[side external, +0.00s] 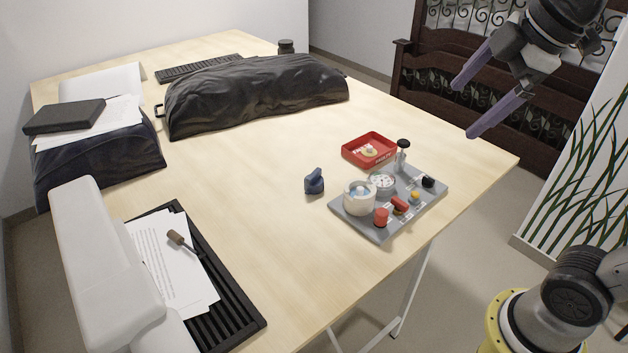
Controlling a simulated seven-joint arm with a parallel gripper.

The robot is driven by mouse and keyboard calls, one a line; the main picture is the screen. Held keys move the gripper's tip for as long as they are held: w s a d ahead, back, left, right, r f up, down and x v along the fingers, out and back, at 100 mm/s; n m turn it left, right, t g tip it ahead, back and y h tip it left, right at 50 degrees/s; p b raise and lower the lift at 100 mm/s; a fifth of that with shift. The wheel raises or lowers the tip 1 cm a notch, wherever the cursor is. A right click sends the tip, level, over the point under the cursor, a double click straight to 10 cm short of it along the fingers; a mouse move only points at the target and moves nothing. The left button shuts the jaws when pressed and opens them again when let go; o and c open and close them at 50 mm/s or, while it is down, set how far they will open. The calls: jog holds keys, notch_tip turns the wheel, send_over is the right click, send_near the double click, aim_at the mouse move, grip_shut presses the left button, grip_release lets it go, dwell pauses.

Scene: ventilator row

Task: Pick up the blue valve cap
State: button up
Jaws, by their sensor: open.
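The blue valve cap (314,182) is a small dark blue knob-like piece. It stands on the wooden table, left of the grey panel (373,229) and apart from it. My gripper (463,110) is at the upper right, raised high, with its two purple fingers spread and nothing between them. It is well to the right of the cap and above it. Nothing covers the cap in this view.
The grey panel carries a white cup-like part (359,197), a gauge (382,181), red parts and a black-topped post (402,151). A red tray (358,151) lies behind it. A dark covered bulk (250,92) is farther back. The table (265,200) left of the cap is clear.

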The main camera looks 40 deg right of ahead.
jog(key=w+r+n, duration=0.3)
jog(key=w, duration=0.4)
jog(key=n+g, duration=0.4)
jog(key=n, duration=0.4)
send_over(314, 173)
notch_tip(314, 173, down, 16)
jog(key=shift+g, duration=0.8)
jog(key=f, duration=1.6)
jog(key=shift+w+a+f, duration=0.1)
jog(key=shift+w+a, duration=0.15)
jog(key=shift+s+d+f, duration=0.1)
jog(key=shift+s+f, duration=0.05)
jog(key=shift+f, duration=1.5)
jog(key=shift+s+d+f, duration=0.1)
jog(key=shift+s+f, duration=0.05)
jog(key=shift+f, duration=1.5)
jog(key=c, duration=1.4)
